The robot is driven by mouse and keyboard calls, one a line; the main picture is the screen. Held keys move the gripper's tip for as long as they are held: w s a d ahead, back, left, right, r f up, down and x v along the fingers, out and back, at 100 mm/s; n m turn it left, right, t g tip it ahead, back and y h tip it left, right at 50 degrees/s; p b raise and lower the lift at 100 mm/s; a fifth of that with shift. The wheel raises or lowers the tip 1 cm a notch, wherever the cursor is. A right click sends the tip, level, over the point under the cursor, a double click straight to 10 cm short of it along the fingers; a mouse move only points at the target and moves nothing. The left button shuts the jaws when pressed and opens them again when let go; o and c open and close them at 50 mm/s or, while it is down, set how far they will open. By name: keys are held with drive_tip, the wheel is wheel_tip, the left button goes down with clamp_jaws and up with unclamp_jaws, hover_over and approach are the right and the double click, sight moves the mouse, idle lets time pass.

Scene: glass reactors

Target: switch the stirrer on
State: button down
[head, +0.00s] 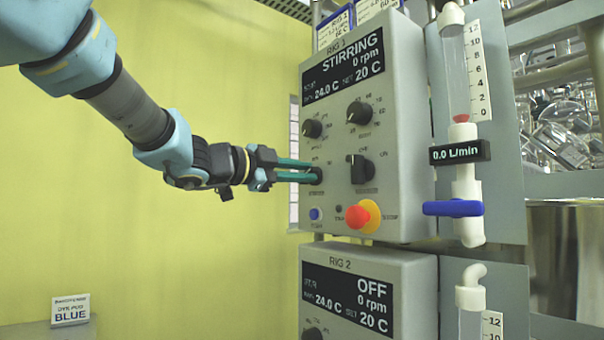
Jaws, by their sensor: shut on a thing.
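The RIG 1 control box (404,150) fills the middle of the head view. Its display (343,68) reads STIRRING, 0 rpm, 24.0 C and 20 C. My gripper (312,172) comes in from the left, with its two teal fingers shut on the lower-left black knob (318,177). The fingers partly hide that knob, and its label is too small to read. Three other black knobs are free: upper left (312,128), upper right (359,113) and lower right (361,169).
Below the knobs are a blue button (316,213) and a red emergency button (358,216). The RIG 2 box (410,290) below reads OFF. A flow tube with a blue valve handle (452,208) stands right. Free room lies left, before the yellow wall.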

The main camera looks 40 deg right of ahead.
drive_tip(key=c, duration=0.8)
unclamp_jaws()
drive_tip(key=shift+a, duration=0.1)
drive_tip(key=a, duration=0.3)
drive_tip(key=a+b, duration=0.1)
drive_tip(key=a, duration=0.3)
drive_tip(key=a+b, duration=0.1)
drive_tip(key=a, duration=0.2)
drive_tip(key=shift+w+a, duration=0.3)
